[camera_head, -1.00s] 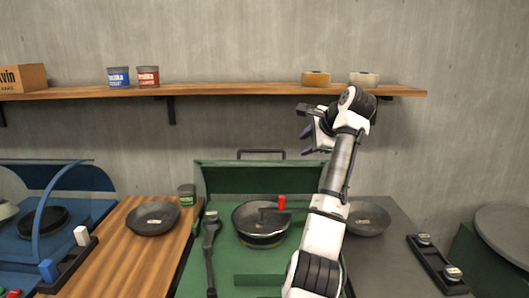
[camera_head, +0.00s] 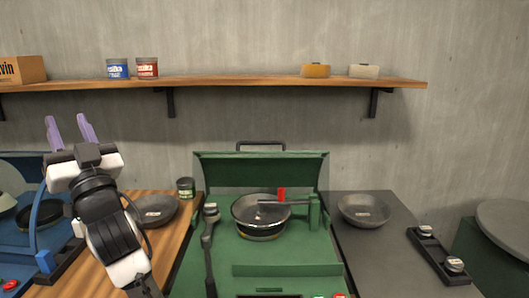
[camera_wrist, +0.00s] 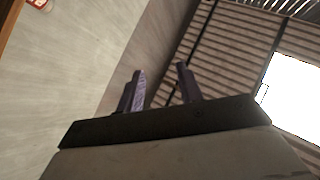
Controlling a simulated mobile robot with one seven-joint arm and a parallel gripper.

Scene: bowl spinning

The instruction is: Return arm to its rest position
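My gripper (camera_head: 70,130) is raised at the left of the head view, with its two purple fingers pointing up. The fingers stand apart with nothing between them. In the wrist view my gripper (camera_wrist: 160,78) also shows empty, spread fingers against the wall and ceiling. My arm partly covers the blue machine and the wooden counter behind it.
A green machine (camera_head: 270,271) holds a dark bowl (camera_head: 246,210) at the centre. Other bowls lie on the wooden counter (camera_head: 156,208) and the grey counter (camera_head: 364,210). A wall shelf (camera_head: 230,83) carries two cans, a box and two small containers. The right side is clear of my arm.

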